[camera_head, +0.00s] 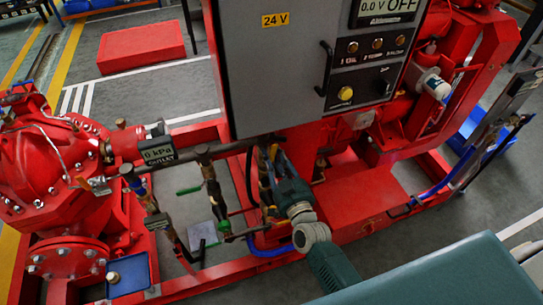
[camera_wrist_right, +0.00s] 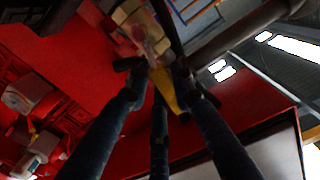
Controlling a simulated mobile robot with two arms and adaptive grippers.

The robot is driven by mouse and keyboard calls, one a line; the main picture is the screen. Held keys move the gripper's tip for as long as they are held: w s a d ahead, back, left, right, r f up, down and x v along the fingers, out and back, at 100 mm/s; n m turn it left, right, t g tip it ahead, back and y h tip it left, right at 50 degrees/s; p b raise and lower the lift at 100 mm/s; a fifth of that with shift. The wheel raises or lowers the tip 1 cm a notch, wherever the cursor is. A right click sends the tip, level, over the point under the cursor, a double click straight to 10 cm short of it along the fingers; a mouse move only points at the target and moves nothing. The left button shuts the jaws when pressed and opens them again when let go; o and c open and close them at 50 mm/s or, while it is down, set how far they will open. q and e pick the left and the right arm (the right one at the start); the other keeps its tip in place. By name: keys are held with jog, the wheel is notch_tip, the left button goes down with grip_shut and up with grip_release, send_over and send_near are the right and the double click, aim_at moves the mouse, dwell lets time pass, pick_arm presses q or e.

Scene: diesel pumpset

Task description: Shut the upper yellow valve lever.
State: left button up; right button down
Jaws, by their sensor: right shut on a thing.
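The upper yellow valve lever (camera_wrist_right: 166,88) shows in the right wrist view, between the dark fingers of my right gripper (camera_wrist_right: 158,78). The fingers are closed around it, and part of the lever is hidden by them. In the head view my right arm comes in from the bottom right, and my right gripper (camera_head: 270,160) is at the piping just below the grey control cabinet. There the gripper hides most of the lever and its valve. My left gripper is not in view.
The grey control cabinet (camera_head: 270,75) stands directly above and behind my right gripper. A dark horizontal pipe (camera_head: 222,150) runs beside it to the left. Green-handled valves (camera_head: 189,190) hang lower left. A blue hose (camera_head: 268,251) runs below. The red base frame (camera_head: 225,272) surrounds the piping.

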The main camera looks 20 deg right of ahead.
jog(key=d+f+m+b, duration=0.4)
jog(key=m+b, duration=0.3)
jog(key=m, duration=0.8)
jog(key=shift+f, duration=0.9)
jog(key=shift+m, duration=0.3)
jog(key=c, duration=1.4)
grip_release()
jog(key=shift+c, duration=0.2)
jog(key=s, duration=1.2)
jog(key=shift+d, duration=0.25)
